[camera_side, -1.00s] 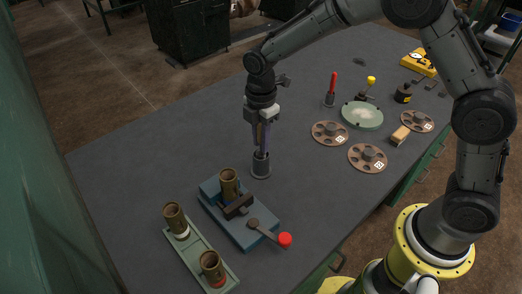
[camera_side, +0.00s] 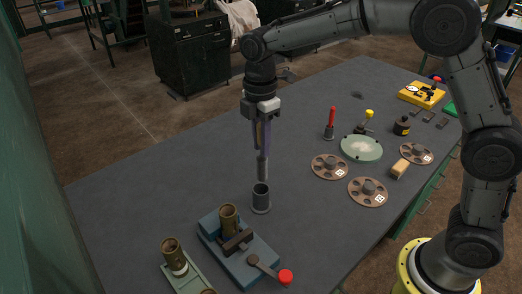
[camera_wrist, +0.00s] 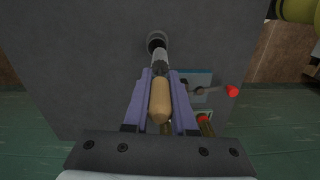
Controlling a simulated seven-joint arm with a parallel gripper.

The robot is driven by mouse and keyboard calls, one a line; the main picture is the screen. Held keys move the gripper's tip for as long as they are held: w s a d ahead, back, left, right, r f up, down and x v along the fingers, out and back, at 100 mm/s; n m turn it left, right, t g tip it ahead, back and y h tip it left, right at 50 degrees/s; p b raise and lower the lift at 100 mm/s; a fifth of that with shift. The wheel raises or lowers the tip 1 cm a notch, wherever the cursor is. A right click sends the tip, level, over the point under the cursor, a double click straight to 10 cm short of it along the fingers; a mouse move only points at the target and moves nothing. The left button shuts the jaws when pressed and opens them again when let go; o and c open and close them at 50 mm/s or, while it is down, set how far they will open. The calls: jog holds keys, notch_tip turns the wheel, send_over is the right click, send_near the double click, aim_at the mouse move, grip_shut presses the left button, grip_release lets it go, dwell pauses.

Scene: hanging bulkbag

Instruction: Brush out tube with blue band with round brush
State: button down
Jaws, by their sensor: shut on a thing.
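My gripper (camera_side: 261,146) is shut on the round brush, whose wooden handle (camera_wrist: 160,100) lies between the fingers in the wrist view. The brush's grey head (camera_side: 262,168) points down, just above the dark cup-shaped holder (camera_side: 261,198). A brass tube (camera_side: 228,217) stands upright in the blue clamp fixture (camera_side: 255,262); no band on it can be made out. Another brass tube (camera_side: 172,252) with a pale band stands on the green rack (camera_side: 193,276). A third tube is almost cut off at the bottom edge. I cannot make out a blue band.
The clamp's lever has a red knob (camera_side: 285,276). Right of the holder are brown discs (camera_side: 328,167), a round green dish (camera_side: 361,148), a block-shaped brush (camera_side: 400,168) and a red-handled tool (camera_side: 331,120). The tabletop left of the holder is clear.

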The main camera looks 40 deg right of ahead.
jog(key=s+a+r+n, duration=0.1)
jog(key=s+a+r, duration=0.1)
jog(key=a, duration=0.5)
jog(key=s+a+r, duration=0.2)
jog(key=a, duration=0.4)
jog(key=shift+s+a+f, duration=0.1)
jog(key=shift+f, duration=0.95)
jog(key=shift+a+f, duration=0.1)
jog(key=shift+f, duration=0.95)
jog(key=shift+f, duration=0.1)
